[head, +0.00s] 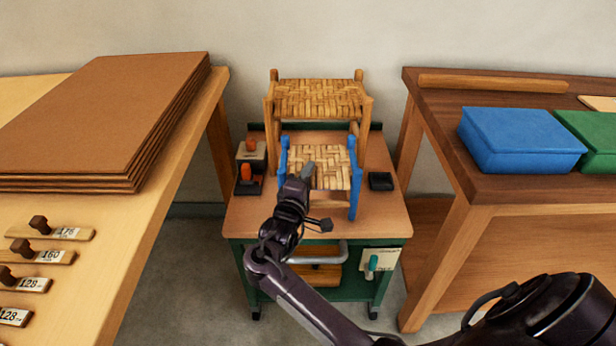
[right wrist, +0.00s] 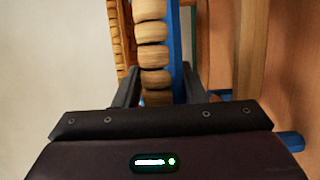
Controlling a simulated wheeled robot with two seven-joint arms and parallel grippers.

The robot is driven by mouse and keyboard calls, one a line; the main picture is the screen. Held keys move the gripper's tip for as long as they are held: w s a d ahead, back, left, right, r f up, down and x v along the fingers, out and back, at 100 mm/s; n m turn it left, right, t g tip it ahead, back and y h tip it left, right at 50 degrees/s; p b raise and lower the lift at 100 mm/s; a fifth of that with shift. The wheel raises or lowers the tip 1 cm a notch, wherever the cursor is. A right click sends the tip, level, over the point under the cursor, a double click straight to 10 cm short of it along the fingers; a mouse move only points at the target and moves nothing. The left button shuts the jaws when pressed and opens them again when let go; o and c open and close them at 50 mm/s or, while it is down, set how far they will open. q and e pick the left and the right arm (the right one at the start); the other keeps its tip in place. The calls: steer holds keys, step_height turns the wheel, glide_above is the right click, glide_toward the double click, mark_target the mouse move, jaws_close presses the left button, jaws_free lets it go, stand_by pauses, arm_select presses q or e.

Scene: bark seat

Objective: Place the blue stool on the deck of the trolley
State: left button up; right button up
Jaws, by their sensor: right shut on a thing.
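The blue stool (head: 355,180) has blue posts and a woven seat. In the head view it is at the trolley's deck (head: 385,222), in front of a larger natural-wood stool (head: 363,103). I cannot tell whether its feet touch the deck. My right gripper (head: 307,172) is at the stool's front left side. In the right wrist view the gripper (right wrist: 158,98) is shut on the blue stool's woven seat edge (right wrist: 152,55), with a blue rail beside it. The arm hides the stool's lower front left. My left gripper is not in view.
Orange-topped items (head: 248,175) sit at the deck's left and a small black tray (head: 381,181) at its right. A bench with brown sheets (head: 100,115) stands left. A dark table with a blue box (head: 522,140) and a green box (head: 592,138) stands right.

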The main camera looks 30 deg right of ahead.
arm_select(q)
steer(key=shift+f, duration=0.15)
arm_select(e)
steer(key=shift+f, duration=0.4)
steer(key=o, duration=1.3)
steer(key=shift+c, duration=0.2)
steer(key=shift+o, duration=0.5)
steer(key=shift+f, duration=0.1)
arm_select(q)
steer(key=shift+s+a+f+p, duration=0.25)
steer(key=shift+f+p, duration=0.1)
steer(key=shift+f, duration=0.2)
arm_select(e)
steer(key=v, duration=0.8)
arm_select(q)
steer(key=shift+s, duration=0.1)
